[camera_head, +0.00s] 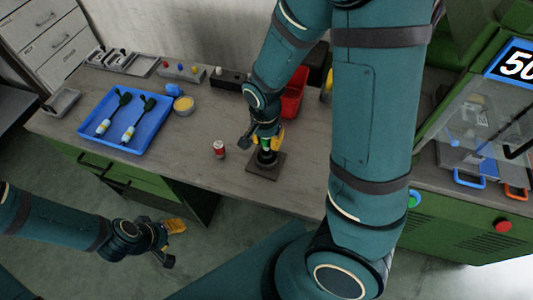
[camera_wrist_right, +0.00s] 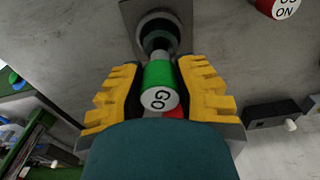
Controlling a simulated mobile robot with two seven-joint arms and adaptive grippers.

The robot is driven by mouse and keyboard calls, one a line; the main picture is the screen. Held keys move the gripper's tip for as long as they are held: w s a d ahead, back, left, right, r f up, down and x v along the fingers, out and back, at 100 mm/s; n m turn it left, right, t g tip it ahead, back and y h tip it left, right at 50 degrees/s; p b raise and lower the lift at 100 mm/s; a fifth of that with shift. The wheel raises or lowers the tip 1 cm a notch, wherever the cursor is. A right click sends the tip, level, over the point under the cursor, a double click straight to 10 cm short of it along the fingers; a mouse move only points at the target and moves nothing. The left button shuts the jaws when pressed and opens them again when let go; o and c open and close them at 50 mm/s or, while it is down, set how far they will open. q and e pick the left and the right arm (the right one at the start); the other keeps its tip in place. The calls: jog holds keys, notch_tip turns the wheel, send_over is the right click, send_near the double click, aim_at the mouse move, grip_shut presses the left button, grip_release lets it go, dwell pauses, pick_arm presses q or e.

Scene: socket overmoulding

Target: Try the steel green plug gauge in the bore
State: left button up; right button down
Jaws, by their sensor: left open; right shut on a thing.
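The green plug gauge (camera_wrist_right: 160,85), marked "GO" on its end, is between the yellow fingers of my right gripper (camera_wrist_right: 160,95), which is shut on it. In the head view the gauge (camera_head: 267,145) shows in my right gripper (camera_head: 265,140), upright above a dark square block (camera_head: 264,173). The wrist view shows the round dark bore part (camera_wrist_right: 158,35) on that block, in line with the gauge. Whether the gauge tip is in the bore I cannot tell. A red gauge (camera_head: 219,149) stands on the bench to the left. My left gripper (camera_head: 170,242) is open and empty, off the bench.
A blue tray (camera_head: 124,146) with two dark-handled tools lies on the left of the bench. A yellow-filled bowl (camera_head: 184,105), a red bin (camera_head: 293,95) and small holders stand behind. A green machine (camera_head: 470,160) is at the right. The bench front is mostly clear.

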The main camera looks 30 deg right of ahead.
jog(key=shift+r+p, duration=1.5)
jog(key=shift+r, duration=0.4)
jog(key=shift+f, duration=0.1)
